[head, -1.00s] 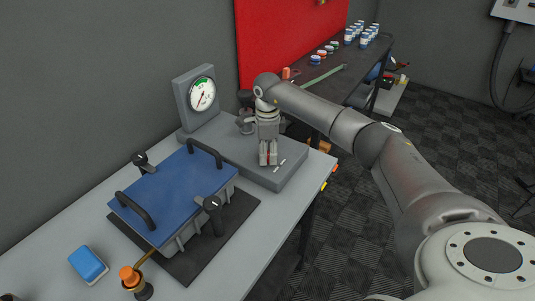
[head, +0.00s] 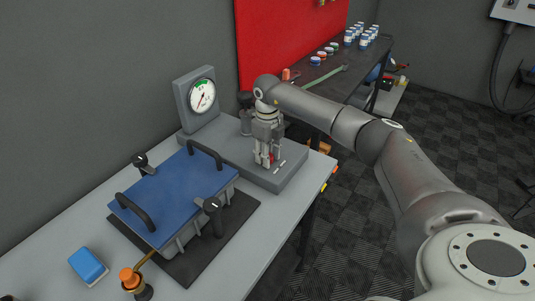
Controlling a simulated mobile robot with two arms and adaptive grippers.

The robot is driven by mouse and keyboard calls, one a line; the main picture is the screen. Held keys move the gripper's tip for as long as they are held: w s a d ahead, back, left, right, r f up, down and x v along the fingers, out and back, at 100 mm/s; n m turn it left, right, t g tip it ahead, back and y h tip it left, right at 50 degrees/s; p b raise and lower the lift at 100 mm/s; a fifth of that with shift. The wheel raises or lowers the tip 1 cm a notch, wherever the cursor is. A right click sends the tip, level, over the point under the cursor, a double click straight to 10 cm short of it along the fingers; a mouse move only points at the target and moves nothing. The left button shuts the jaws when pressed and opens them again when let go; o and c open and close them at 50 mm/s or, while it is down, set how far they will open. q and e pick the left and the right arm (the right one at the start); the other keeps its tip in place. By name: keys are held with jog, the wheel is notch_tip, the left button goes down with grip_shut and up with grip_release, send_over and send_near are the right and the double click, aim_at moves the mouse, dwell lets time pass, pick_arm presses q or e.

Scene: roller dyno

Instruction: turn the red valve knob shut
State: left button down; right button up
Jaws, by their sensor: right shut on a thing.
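The red valve knob (head: 272,159) shows only as a small patch of red between the fingers of my right gripper (head: 266,160). My right gripper points down over the grey base of the gauge stand (head: 225,153) and is shut on the knob. The rest of the knob is hidden by the fingers. The round gauge (head: 202,96) stands on the same base, to the left, with its needle pointing down and left. My left gripper is not in view.
A blue-lidded box (head: 175,195) with black handles and clamps sits on a dark mat (head: 235,215). A blue block (head: 88,264) and an orange-topped item (head: 130,278) are at the near left. A dark shelf with jars (head: 362,38) stands behind.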

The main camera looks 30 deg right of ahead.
dwell(0.4)
jog(key=o, duration=1)
notch_tip(320, 180, up, 12)
jog(key=shift+r, duration=0.1)
dwell(0.6)
